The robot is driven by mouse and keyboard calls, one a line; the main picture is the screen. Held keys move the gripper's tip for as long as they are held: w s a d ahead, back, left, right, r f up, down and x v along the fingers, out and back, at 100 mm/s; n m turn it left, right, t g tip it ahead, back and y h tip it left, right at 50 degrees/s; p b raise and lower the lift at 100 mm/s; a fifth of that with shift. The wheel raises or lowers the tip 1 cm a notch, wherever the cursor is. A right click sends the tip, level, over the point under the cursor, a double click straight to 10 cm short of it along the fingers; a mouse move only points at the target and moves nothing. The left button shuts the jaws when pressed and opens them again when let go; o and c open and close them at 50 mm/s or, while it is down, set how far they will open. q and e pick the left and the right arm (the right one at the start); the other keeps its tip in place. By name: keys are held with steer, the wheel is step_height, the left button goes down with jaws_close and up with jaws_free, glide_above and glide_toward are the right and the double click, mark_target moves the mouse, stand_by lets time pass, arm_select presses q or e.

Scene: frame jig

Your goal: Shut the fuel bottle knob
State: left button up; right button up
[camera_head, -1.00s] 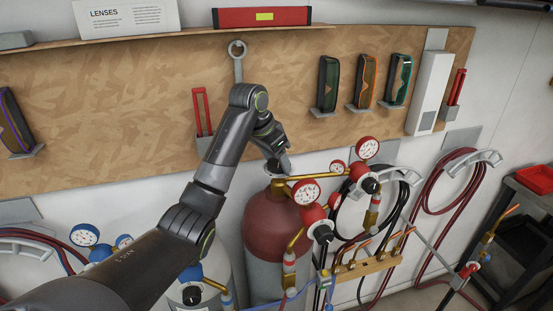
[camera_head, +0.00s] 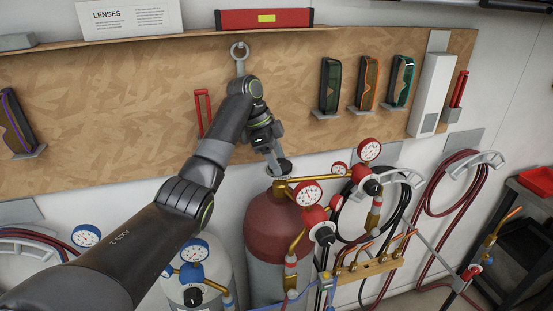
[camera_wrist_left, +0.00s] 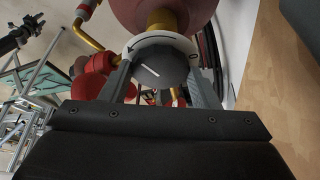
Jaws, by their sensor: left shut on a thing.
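The fuel bottle (camera_head: 270,228) has a dark red top and a grey lower body, and stands upright against the wall. Its dark round knob (camera_head: 285,165) sits on top, partly hidden by my left gripper (camera_head: 274,163). In the left wrist view, the grey knob (camera_wrist_left: 158,72) carries a white line, with a white ring with a curved arrow around its far side. My left gripper (camera_wrist_left: 160,80) is shut on the knob, one finger on each side. My right gripper is not in view.
Red-rimmed gauges (camera_head: 308,194) and brass fittings stand close to the right of the knob. A grey bottle with blue gauges (camera_head: 194,250) stands left. Hoses (camera_head: 452,190) hang on the wall. Goggles (camera_head: 330,86) hang on the board behind.

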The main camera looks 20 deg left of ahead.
arm_select(q)
steer(key=shift+m, duration=0.5)
steer(key=o, duration=1)
